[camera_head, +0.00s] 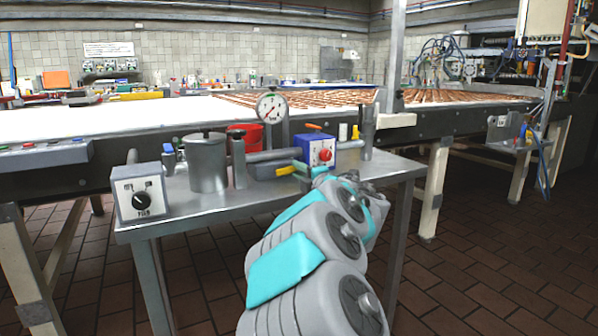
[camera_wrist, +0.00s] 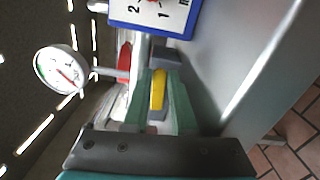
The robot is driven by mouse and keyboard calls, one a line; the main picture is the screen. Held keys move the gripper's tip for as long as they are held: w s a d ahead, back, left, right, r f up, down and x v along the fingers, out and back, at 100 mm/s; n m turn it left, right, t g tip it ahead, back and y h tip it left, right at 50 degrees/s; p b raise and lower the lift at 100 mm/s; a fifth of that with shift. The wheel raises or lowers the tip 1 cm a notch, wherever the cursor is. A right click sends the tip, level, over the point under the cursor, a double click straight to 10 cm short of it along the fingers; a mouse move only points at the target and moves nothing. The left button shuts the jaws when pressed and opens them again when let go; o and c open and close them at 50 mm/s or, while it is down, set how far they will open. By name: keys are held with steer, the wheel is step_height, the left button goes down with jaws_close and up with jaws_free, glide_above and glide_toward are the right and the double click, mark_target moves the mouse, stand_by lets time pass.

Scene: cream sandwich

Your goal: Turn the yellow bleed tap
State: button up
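The yellow bleed tap (camera_head: 291,179) is a small lever hanging at the front of the pipe rig, just left of a blue box with a red knob. In the wrist view the tap (camera_wrist: 157,90) lies between the two green fingers of my gripper (camera_wrist: 160,95). My gripper (camera_head: 294,172) is at the tap in the head view, with its fingers close around it. Any small gap between fingers and tap is too fine to make out. The tap's mount is partly hidden by the fingers.
The blue box (camera_head: 316,152) stands close to the right of my gripper. A pressure gauge (camera_head: 271,107) rises behind it. A grey canister (camera_head: 207,162) and a control box with a black knob (camera_head: 141,194) stand left on the metal table (camera_head: 205,207). A red container (camera_head: 245,134) is behind.

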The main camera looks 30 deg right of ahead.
steer(key=o, duration=0.4)
steer(key=shift+f, duration=0.1)
